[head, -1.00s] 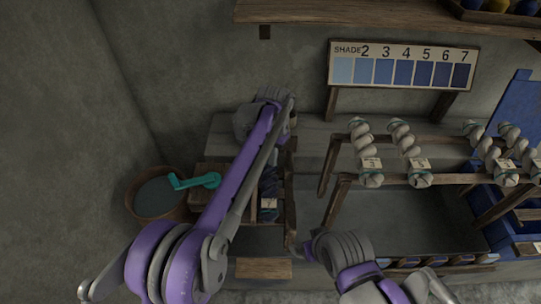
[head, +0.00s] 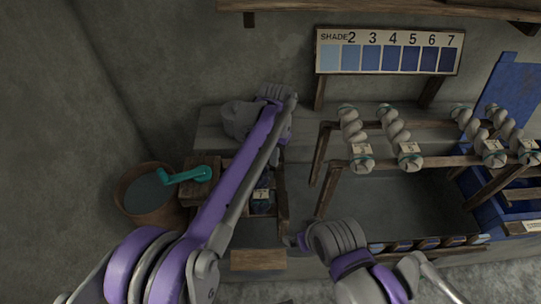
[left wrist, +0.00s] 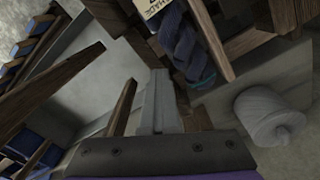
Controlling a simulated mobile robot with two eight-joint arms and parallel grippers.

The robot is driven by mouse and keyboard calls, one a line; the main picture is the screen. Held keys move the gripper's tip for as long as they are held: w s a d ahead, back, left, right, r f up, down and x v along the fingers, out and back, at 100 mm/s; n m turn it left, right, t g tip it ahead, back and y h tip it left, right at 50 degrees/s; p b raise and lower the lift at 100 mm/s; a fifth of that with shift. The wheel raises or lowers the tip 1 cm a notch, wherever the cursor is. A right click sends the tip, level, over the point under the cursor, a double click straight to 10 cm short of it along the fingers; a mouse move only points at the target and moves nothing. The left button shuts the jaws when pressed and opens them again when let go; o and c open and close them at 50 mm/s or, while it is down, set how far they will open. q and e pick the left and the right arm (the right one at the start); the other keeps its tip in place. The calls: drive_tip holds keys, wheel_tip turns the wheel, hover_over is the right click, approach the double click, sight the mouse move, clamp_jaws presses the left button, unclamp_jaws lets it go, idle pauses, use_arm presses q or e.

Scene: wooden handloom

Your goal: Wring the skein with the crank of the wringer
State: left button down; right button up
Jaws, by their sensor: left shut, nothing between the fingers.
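The wringer, a brown wooden frame (head: 202,191), stands left of centre in the head view. Its teal crank (head: 190,174) sticks out to the left, towards a round bucket. A dark blue skein with a paper tag (head: 261,195) is in the frame, partly hidden by my left arm. The skein (left wrist: 188,48) also shows at the top of the left wrist view. My left gripper's pale fingers (left wrist: 157,88) are shut and empty, apart from the skein. In the head view my left arm reaches over the wringer; its fingers cannot be made out.
The bucket (head: 133,211) holds dark liquid. Several pale twisted skeins (head: 358,140) hang on a wooden rack at right. A shade chart (head: 388,52) stands behind. My right arm's links are at bottom centre. A grey vat lies under the rack.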

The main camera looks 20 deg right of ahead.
use_arm(q)
drive_tip(key=shift+s+d, duration=0.7)
drive_tip(key=shift+d, duration=0.15)
drive_tip(key=shift+s+d, duration=0.65)
drive_tip(key=shift+d, duration=0.2)
unclamp_jaws()
wheel_tip(320, 180, up, 8)
drive_tip(key=p, duration=0.5)
drive_tip(key=shift+s+f, duration=0.1)
